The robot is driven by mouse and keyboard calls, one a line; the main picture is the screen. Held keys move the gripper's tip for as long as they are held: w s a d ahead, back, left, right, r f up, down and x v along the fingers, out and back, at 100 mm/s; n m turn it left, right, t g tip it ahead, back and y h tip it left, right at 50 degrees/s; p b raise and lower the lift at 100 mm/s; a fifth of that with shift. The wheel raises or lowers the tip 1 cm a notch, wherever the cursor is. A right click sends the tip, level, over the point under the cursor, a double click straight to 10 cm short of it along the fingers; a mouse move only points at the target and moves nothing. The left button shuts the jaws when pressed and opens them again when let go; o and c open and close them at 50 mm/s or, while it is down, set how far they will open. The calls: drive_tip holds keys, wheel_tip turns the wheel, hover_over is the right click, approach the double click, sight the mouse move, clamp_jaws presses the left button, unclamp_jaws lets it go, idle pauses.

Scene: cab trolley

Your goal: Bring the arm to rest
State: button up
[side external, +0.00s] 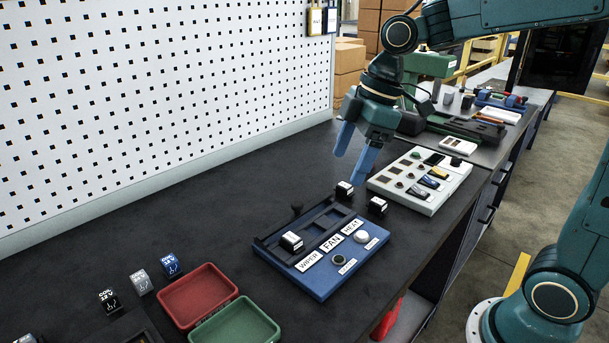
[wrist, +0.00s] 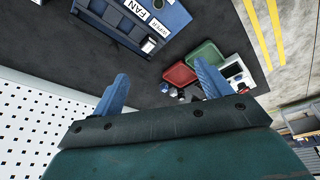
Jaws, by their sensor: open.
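My gripper (side external: 356,160) is open and empty, its two blue fingers apart and pointing down. In the side external view it hangs above the dark bench, behind the blue panel and left of the light grey panel.
A light grey panel (side external: 440,204) with switches lies to the right of my gripper. A red tray (side external: 234,293) and a green tray (side external: 273,328) are at the front, beside several small relay cubes (side external: 140,283). A white pegboard (side external: 160,90) stands behind; the bench's left middle is clear.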

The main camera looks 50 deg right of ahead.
drive_tip(key=s+d+m+t+h, duration=0.2)
drive_tip(key=s+m, duration=0.9)
drive_tip(key=s, duration=0.6)
drive_tip(key=shift+d+f+t+h, duration=0.15)
drive_tip(key=shift+d+t+h, duration=0.25)
drive_tip(key=shift+d+t, duration=0.45)
drive_tip(key=shift+o, duration=0.4)
drive_tip(key=shift+d, duration=0.15)
